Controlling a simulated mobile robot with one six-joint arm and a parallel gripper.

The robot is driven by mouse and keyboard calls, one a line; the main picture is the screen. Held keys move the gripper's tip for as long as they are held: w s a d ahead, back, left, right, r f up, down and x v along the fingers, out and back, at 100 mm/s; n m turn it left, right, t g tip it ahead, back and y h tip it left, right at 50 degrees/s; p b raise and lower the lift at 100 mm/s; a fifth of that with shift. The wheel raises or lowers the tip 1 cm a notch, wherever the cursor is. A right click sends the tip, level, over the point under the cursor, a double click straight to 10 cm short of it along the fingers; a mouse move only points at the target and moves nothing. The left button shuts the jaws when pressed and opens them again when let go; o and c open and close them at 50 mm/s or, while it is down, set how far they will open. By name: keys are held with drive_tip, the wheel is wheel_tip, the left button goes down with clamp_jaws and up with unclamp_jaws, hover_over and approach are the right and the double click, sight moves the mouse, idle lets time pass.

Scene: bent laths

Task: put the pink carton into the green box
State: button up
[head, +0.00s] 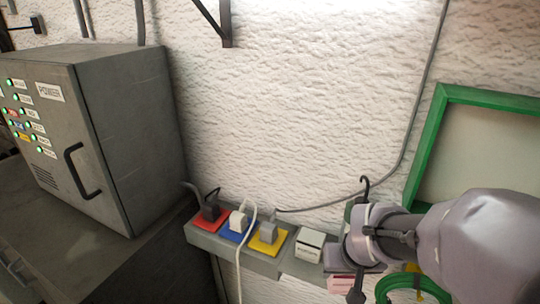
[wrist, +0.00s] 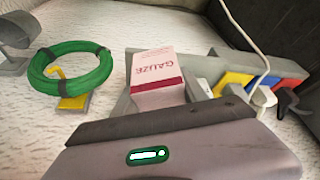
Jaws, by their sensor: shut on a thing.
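In the head view the carton (head: 341,284) shows as a small pink piece under my gripper (head: 350,268), to the right of the grey shelf's end. I see no green box that I can make out in either view.
A green coil (wrist: 70,70) hangs on a yellow hook. A green-framed board (head: 425,140) is at right, a grey cabinet (head: 135,130) at left.

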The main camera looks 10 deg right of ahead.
drive_tip(key=w+d, duration=0.4)
drive_tip(key=shift+f+b, duration=0.3)
drive_tip(key=shift+f, duration=0.05)
drive_tip(key=f+b, duration=0.1)
drive_tip(key=f, duration=0.1)
drive_tip(key=f+b, duration=0.1)
drive_tip(key=shift+w+d+f, duration=0.15)
drive_tip(key=shift+w+f, duration=0.05)
drive_tip(key=shift+f, duration=0.2)
drive_tip(key=shift+r, duration=0.2)
drive_tip(key=shift+f, duration=0.15)
drive_tip(key=o, duration=1.4)
drive_tip(key=shift+c, duration=0.2)
